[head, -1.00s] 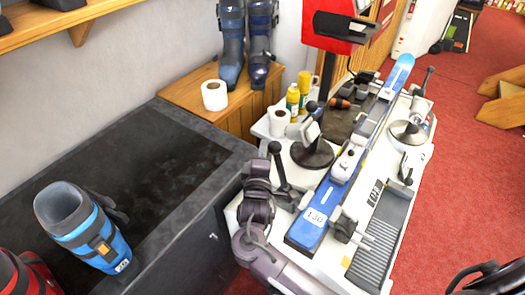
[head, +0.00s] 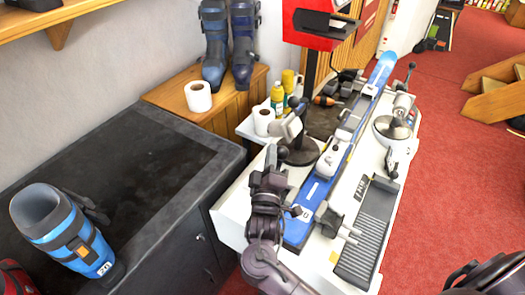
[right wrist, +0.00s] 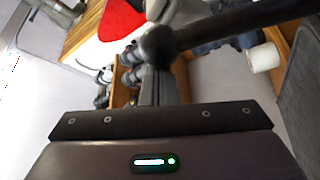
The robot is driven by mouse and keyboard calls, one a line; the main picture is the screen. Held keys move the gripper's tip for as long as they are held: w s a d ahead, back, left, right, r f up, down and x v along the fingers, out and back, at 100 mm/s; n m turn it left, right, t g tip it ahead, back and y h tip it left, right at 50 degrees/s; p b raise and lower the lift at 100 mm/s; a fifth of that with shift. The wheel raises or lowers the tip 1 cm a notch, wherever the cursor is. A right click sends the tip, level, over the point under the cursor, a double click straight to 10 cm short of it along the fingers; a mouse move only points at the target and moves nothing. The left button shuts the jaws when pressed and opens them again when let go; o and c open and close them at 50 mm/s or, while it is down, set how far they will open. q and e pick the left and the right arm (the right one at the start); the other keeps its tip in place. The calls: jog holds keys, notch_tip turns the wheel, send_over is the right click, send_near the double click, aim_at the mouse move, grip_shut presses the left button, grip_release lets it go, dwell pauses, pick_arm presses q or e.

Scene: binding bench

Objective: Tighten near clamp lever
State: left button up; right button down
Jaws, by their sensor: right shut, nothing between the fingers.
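A blue ski (head: 310,190) lies along the white bench, held in clamps. My right gripper (head: 271,156) is upright at the bench's near left edge, left of the ski's near end. Its fingers are shut and empty. In the right wrist view a black lever bar (right wrist: 235,26) with a round black knob (right wrist: 158,46) lies just beyond the fingers (right wrist: 155,88); I cannot tell whether they touch. The near clamp (head: 329,219) sits beside the ski. My left gripper is out of view.
A grey ribbed tray (head: 368,235) lies right of the ski. A red-headed stand (head: 312,28), yellow bottles (head: 277,97) and a paper roll (head: 263,121) stand behind my gripper. A dark cabinet (head: 120,180) with a blue boot (head: 65,235) is on the left.

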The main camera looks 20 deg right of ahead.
jog(key=shift+s+d+f+m+h, duration=0.2)
jog(key=shift+s+d+m+h, duration=0.1)
jog(key=shift+s+d+m, duration=0.35)
